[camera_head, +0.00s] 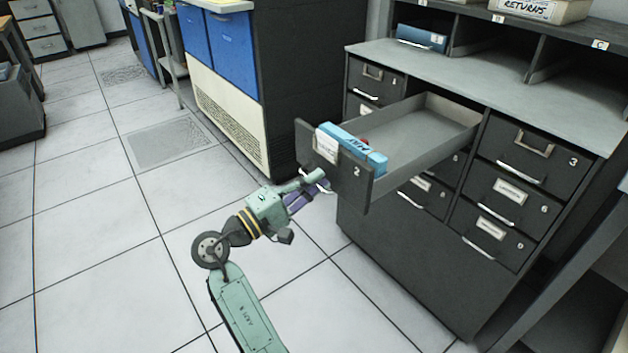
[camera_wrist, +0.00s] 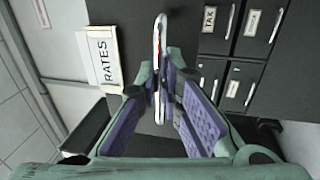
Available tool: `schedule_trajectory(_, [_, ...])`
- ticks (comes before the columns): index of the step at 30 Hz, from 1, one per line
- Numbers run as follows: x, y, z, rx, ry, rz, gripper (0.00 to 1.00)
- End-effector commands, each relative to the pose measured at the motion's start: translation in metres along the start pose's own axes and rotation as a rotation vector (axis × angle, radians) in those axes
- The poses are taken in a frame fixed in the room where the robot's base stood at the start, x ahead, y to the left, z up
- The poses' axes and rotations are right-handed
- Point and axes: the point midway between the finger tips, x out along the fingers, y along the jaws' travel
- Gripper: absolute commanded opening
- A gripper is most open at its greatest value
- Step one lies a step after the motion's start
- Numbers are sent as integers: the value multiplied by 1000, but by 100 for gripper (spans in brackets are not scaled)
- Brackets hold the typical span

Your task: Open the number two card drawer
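The number two drawer (camera_head: 345,180) is pulled far out of the dark grey cabinet, and its inside shows. A white label reading RATES (camera_wrist: 103,58) is to the left of the handle.
Closed drawers, including number three (camera_head: 535,150), flank and sit below the open one. The cabinet top (camera_head: 480,85) carries open cubbies and a RETURNS box (camera_head: 540,8). A cream and blue machine (camera_head: 232,95) stands at the back left. The tiled floor (camera_head: 110,250) at left is clear.

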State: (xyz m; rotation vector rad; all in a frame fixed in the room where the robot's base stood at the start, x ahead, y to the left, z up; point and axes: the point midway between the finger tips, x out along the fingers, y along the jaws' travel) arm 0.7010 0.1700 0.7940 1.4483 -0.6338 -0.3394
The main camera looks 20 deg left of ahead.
Motion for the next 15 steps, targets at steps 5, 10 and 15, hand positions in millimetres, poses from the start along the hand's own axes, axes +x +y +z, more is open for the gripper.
schedule_trajectory(5, [0,0,0,0,1,0,20])
schedule_trajectory(10, [0,0,0,0,1,0,28])
schedule_trajectory(15, [0,0,0,0,1,0,28])
